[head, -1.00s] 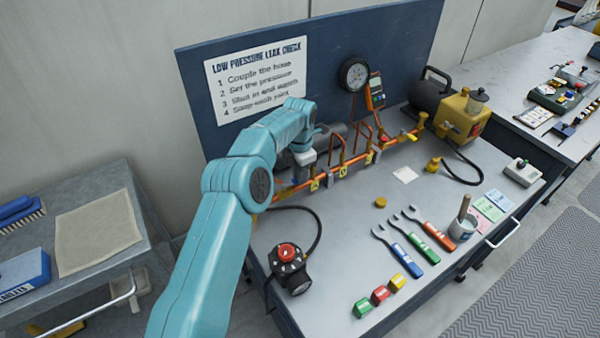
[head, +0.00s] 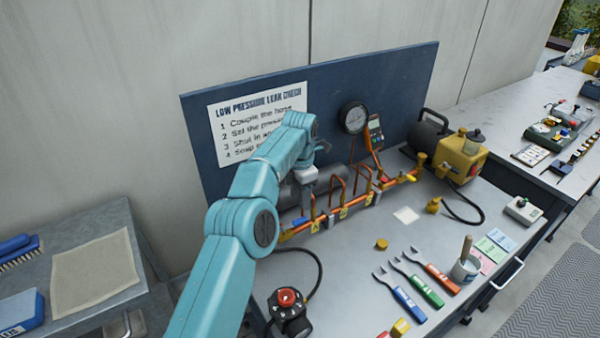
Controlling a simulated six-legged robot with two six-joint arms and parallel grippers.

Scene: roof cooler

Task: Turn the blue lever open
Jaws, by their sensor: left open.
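My left arm reaches in from the lower left over the bench. Its gripper (head: 308,178) is open, above the left part of the copper pipe run (head: 342,208), with a visible gap between its white body and the pipe. The fingertips are hard to make out against the dark cylinder behind. A yellow handle (head: 409,179) shows at the right end of the run. My right gripper is not in view.
A round gauge (head: 353,117) is on the blue backboard (head: 400,85). A yellow pump (head: 460,155) stands at the right. The bench middle is fairly clear.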

